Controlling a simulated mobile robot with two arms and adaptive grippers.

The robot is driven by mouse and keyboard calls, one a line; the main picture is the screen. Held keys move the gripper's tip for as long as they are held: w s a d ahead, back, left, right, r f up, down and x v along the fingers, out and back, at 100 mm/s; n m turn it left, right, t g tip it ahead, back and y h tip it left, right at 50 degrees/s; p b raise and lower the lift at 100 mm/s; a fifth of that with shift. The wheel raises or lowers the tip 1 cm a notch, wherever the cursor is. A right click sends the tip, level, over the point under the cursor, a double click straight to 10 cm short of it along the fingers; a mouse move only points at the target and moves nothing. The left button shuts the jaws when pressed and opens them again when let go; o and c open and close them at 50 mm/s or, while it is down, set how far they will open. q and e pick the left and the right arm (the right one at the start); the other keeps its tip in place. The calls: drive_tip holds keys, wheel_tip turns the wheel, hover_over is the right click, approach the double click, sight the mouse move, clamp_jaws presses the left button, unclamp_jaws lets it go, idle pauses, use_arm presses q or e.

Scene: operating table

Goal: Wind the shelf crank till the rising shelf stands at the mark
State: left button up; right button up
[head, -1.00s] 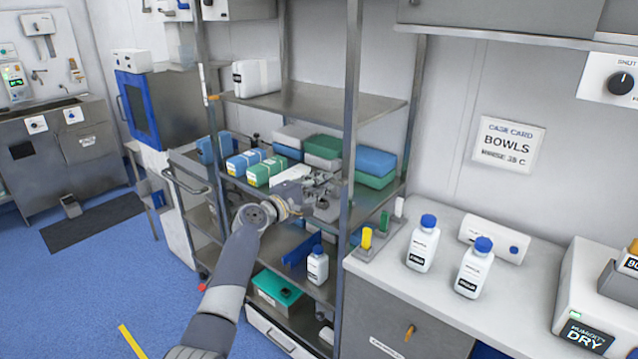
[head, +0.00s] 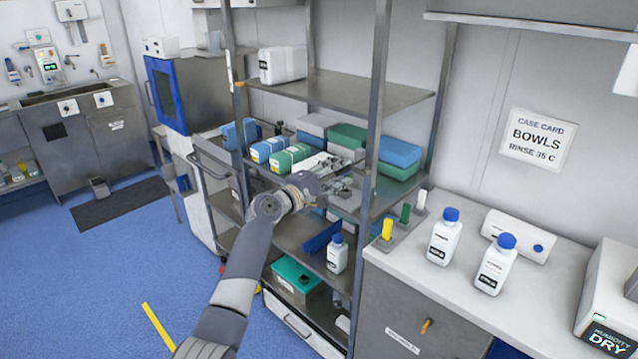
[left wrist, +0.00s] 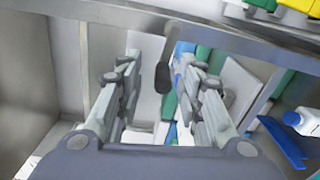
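The steel shelf rack (head: 372,150) stands in the middle of the head view. Its upper shelf (head: 345,92) carries a white box, and a lower shelf carries blue, green and grey packs. A small orange mark (head: 240,84) is on the left front post, close to the upper shelf's corner. My left gripper (head: 338,190) is at the rack's front, left of the right front post. In the left wrist view its fingers (left wrist: 165,100) are apart. A dark knob, apparently the crank handle (left wrist: 163,77), shows between them, with no clear contact. The rest of the crank is hard to make out.
A counter (head: 400,270) at right holds two blue-capped bottles (head: 445,238), a white cylinder and yellow, green and white upright pegs (head: 387,229). A white bottle (head: 337,254) stands on a lower rack shelf.

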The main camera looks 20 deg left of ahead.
use_arm(q)
drive_tip(key=v, duration=0.9)
drive_tip(key=shift+s, duration=0.2)
drive_tip(key=shift+r, duration=0.15)
